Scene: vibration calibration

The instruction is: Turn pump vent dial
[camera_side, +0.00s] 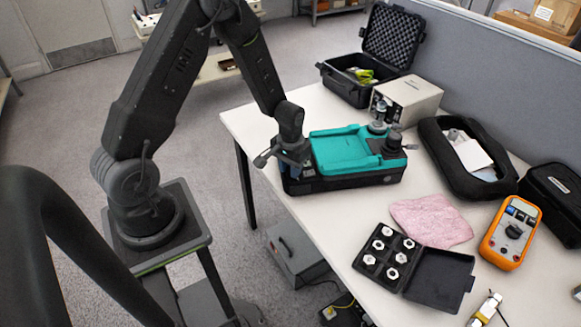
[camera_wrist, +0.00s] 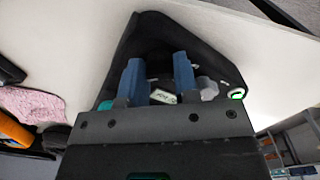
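The pump (camera_side: 345,145) is a black case with a teal top, near the table's left edge in the side view. My gripper (camera_side: 272,153) is at its left end, low beside the end face. In the wrist view, my gripper's two blue fingers (camera_wrist: 159,75) stand apart in front of the black pump end (camera_wrist: 150,28). A pale label (camera_wrist: 163,97) shows between them, with a dark area above it. A grey knob (camera_wrist: 208,88) is just right of the right finger. I cannot tell whether the vent dial is between the fingers, as my gripper body hides the lower part.
A green-lit button (camera_wrist: 236,95) is right of the knob. Behind the pump are a grey box (camera_side: 408,100) and an open black case (camera_side: 345,85). A pink cloth (camera_side: 432,220), a case of white hex pieces (camera_side: 370,262) and an orange meter (camera_side: 510,235) lie nearer the camera.

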